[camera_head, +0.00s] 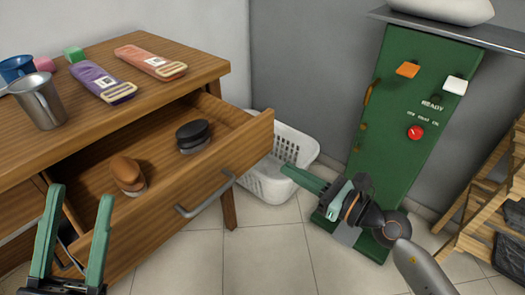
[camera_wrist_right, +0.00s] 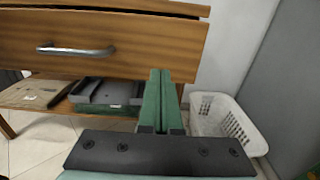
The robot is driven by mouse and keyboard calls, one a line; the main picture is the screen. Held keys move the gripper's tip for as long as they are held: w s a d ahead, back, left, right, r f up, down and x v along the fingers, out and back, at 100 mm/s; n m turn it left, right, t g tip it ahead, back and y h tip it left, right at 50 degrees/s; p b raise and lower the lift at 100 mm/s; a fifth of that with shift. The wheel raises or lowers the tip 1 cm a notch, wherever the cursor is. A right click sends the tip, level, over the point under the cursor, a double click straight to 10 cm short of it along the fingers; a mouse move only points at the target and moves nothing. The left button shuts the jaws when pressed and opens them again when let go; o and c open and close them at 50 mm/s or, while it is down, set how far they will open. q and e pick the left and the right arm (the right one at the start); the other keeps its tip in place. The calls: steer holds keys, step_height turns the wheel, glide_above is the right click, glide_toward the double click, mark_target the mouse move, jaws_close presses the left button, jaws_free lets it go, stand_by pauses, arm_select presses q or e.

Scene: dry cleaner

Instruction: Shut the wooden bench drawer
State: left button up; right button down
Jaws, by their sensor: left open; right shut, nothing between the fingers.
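The wooden bench drawer (camera_head: 205,187) is pulled well out of the wooden bench (camera_head: 160,56) in the head view. A black brush (camera_head: 192,134) and a brown brush (camera_head: 127,173) lie inside it. Its metal handle (camera_head: 206,196) is on the front panel, and the handle also shows in the right wrist view (camera_wrist_right: 76,50). My left gripper (camera_head: 80,205) is open and empty near the drawer's left end. My right gripper (camera_head: 290,170) is shut and empty, right of the drawer front and apart from it in the head view. Its closed fingers show in the right wrist view (camera_wrist_right: 160,85), below the front panel in the picture.
A white basket (camera_head: 275,175) stands on the floor behind the right gripper. A green machine (camera_head: 400,120) with a red knob stands at the right, near wooden slats (camera_head: 490,200). Tiled floor in front is clear.

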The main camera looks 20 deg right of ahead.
mark_target(252, 149)
steer(key=x, duration=0.8)
steer(key=shift+w+a, duration=0.2)
steer(key=shift+w, duration=0.1)
